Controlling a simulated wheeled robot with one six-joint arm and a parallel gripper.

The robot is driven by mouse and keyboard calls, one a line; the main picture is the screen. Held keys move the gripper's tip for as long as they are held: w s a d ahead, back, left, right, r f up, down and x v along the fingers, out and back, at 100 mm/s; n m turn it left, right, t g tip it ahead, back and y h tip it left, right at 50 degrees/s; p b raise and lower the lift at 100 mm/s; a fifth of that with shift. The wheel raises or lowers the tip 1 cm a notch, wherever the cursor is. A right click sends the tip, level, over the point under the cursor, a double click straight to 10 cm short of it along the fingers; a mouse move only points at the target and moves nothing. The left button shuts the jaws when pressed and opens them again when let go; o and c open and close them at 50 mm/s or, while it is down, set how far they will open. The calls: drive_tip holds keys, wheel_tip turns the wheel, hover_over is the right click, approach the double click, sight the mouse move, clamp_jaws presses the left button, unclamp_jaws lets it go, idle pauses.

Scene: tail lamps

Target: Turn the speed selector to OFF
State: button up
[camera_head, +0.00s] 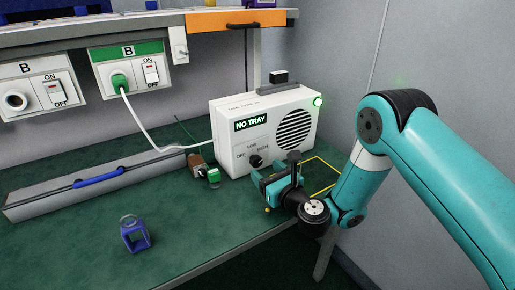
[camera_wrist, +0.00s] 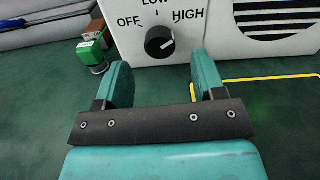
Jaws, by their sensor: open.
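The speed selector is a round black knob (camera_head: 256,161) on the front of a white box (camera_head: 226,152) with a lit "NO TRAY" sign. In the wrist view the knob (camera_wrist: 159,41) sits below the labels OFF, LOW and HIGH. Its white mark points up and right, toward HIGH. My gripper (camera_head: 268,181) is in front of the box, near the knob. In the wrist view its two teal fingers (camera_wrist: 162,64) are apart, with the knob seen beyond the gap between them. Nothing is between the fingers, and they appear not to touch the knob.
A green-topped stamp-like item (camera_wrist: 91,52) stands left of my gripper. A yellow outline (camera_head: 326,178) marks the green bench right of the box. A blue lantern-like item (camera_head: 135,236) stands near the front. A white cord (camera_head: 150,136) runs from the green socket toward the box.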

sight(258, 163)
drive_tip(key=shift+w+a+r+p, duration=0.4)
drive_tip(key=shift+w+a+p, duration=0.35)
drive_tip(key=shift+p, duration=2.6)
drive_tip(key=shift+w+a+f+p, duration=0.25)
drive_tip(key=shift+w+f+p, duration=0.05)
drive_tip(key=shift+w, duration=0.2)
drive_tip(key=shift+p+x, duration=0.35)
drive_tip(key=shift+x, duration=0.65)
drive_tip(key=shift+d+f, duration=0.1)
drive_tip(key=c, duration=0.9)
